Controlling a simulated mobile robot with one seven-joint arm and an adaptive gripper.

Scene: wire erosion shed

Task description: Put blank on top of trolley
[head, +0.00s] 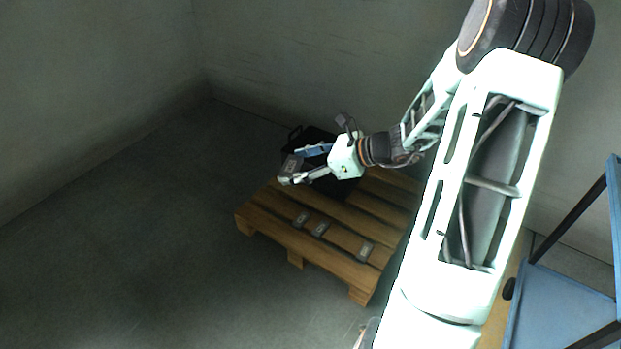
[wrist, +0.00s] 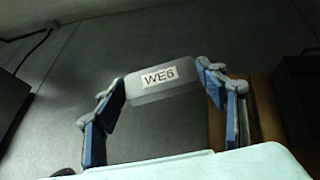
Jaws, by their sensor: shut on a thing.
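My gripper (head: 291,168) is shut on a grey blank (head: 291,164) above the far left part of the wooden pallet. In the wrist view the blank (wrist: 142,94) sits between the two blue-padded fingers and carries a white label reading WE6. The blue trolley (head: 560,308) stands at the lower right of the head view, partly cut off by the frame. Its visible shelf area looks bare.
The wooden pallet (head: 270,232) lies on the grey floor. A black crate (head: 296,138) stands behind my gripper, partly hidden. Dark frame posts rise at the trolley's edges. The floor to the left is clear, with walls behind.

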